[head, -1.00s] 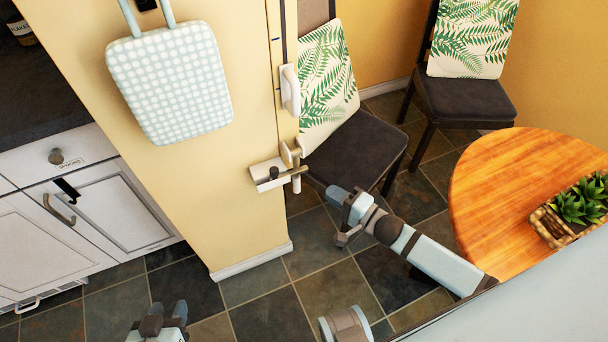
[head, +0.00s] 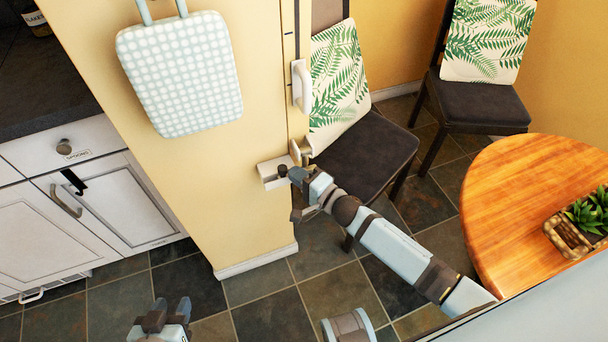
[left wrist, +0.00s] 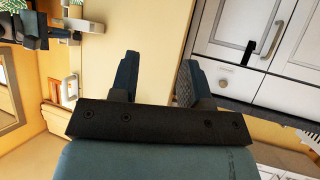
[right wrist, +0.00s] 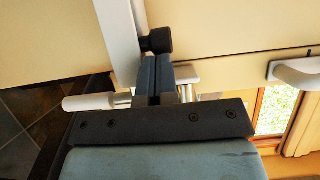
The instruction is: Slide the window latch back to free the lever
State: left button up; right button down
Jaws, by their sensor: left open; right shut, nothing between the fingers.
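The window latch (head: 268,178) is a pale plate with a dark round knob (head: 282,170), on the edge of the yellow wall panel. In the right wrist view the knob (right wrist: 158,40) stands right at my right fingertips; whether they touch I cannot tell. My right gripper (head: 297,174) is shut and empty, just right of the knob. The lever (right wrist: 88,102), a white grip on a metal stem, shows beside the fingers; the arm partly hides it in the head view. My left gripper (head: 166,306) is open and empty, low and well away from the latch; its fingers (left wrist: 160,68) also show apart in the left wrist view.
A white pull handle (head: 302,86) sits above the latch. A dotted bag (head: 182,78) hangs on the wall panel. A chair (head: 365,150) stands close behind my right gripper. A round wooden table (head: 500,210) with a planter is at right, white cabinets (head: 100,210) at left.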

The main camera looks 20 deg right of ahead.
aim_at(279, 181)
pick_arm(q)
jog(key=shift+r, duration=0.15)
pick_arm(e)
jog(key=shift+a+r, duration=0.1)
jog(key=a+p, duration=0.2)
jog(key=a, duration=0.2)
jog(key=shift+s+a+p, duration=0.1)
jog(key=shift+a+p, duration=0.15)
jog(key=shift+p, duration=0.1)
jog(key=shift+a, duration=0.2)
pick_arm(q)
jog(key=shift+s+a+r, duration=0.1)
jog(key=shift+s+r, duration=0.05)
jog(key=shift+r, duration=0.05)
jog(key=shift+r, duration=0.1)
